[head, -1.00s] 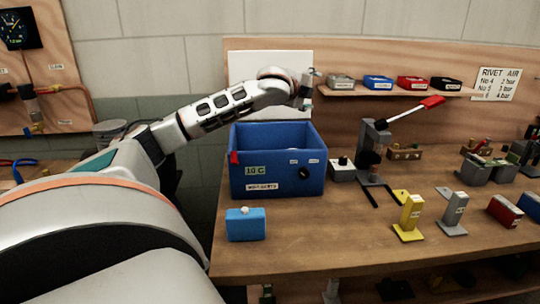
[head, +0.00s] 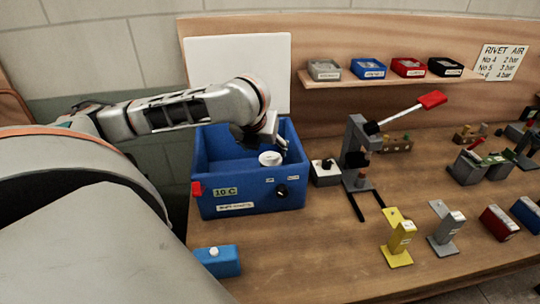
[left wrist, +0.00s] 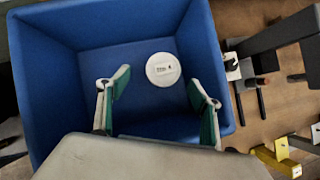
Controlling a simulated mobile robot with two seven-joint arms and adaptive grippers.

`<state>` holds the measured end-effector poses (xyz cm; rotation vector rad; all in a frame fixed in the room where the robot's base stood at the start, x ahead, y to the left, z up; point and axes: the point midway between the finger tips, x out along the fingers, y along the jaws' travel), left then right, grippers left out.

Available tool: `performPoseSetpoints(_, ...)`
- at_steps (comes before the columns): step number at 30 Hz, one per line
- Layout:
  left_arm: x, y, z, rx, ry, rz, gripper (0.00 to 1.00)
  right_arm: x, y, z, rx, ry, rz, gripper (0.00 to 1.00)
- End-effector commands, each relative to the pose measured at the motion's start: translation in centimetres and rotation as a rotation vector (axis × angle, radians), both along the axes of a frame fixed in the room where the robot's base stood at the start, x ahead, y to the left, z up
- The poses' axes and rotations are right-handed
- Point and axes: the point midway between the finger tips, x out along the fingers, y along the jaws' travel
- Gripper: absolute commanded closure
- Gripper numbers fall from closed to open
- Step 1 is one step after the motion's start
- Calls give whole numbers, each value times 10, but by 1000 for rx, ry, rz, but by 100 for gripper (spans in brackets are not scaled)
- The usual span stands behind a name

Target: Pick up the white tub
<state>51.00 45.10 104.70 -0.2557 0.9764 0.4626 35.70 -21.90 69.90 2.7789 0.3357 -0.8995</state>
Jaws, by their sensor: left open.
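The white tub (head: 270,158) is round with a small dark-marked label on top. It sits inside the blue bin (head: 245,200) labelled 10 C; in the left wrist view the tub (left wrist: 163,69) lies toward the bin's far right part. My left gripper (head: 280,142) hangs over the bin from above. In the left wrist view its fingers (left wrist: 158,98) are spread apart with green inner pads, and nothing is between them. The tub shows beyond the fingertips, between their lines; the height gap cannot be told. My right gripper is not in view.
A blue box (head: 218,261) lies in front. A shelf (head: 390,77) holds several small trays. Yellow (head: 398,240) and grey (head: 445,228) stands are at right.

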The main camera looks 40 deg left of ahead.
Motion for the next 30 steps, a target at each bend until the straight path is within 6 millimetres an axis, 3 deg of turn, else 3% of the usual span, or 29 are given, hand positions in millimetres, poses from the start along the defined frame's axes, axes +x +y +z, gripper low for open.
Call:
performPoseSetpoints(18, 31, 7, -62, -1, 5, -3, 35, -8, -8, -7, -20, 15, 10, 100)
performPoseSetpoints(28, 35, 10, -69, 2, 3, -3, 35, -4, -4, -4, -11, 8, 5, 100)
performPoseSetpoints(29, 35, 10, -69, 1, 4, -3, 38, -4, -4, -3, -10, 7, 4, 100)
performPoseSetpoints(30, 35, 10, -69, 1, 4, -3, 48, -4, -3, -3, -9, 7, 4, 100)
